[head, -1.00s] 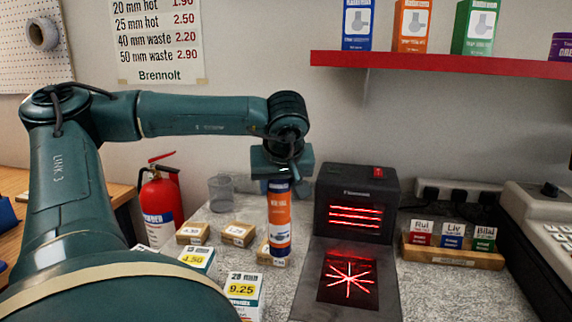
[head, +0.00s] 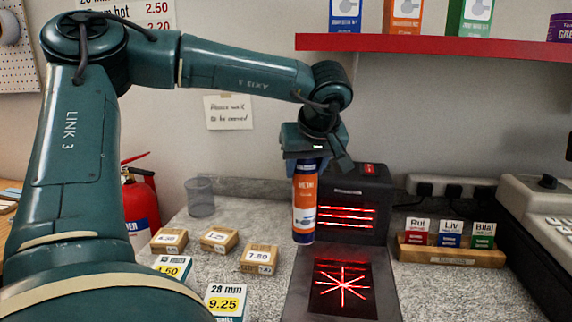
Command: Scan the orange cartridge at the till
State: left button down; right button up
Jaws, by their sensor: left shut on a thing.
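The orange cartridge (head: 304,204) is an upright tube with an orange and white label and dark blue ends. My left gripper (head: 306,160) is shut on its top and holds it above the counter, in front of the scanner's left side. The till scanner (head: 360,184) is a black unit with red lines on its upright face and a red star pattern on its flat glass plate (head: 342,286). The cartridge overlaps the left edge of the upright face in the picture. My right gripper is not in view.
Price blocks (head: 261,257) stand on the counter to the left, with a clear cup (head: 200,197) behind. A wooden holder with name cards (head: 451,250) and a till keyboard (head: 548,225) are at the right. A red shelf (head: 420,46) hangs above.

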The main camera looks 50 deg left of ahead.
pick_arm(q)
jog(key=w+d+f+p, duration=0.1)
jog(key=w+d+p, duration=0.1)
jog(key=w+d, duration=0.7)
jog(key=shift+w, duration=0.35)
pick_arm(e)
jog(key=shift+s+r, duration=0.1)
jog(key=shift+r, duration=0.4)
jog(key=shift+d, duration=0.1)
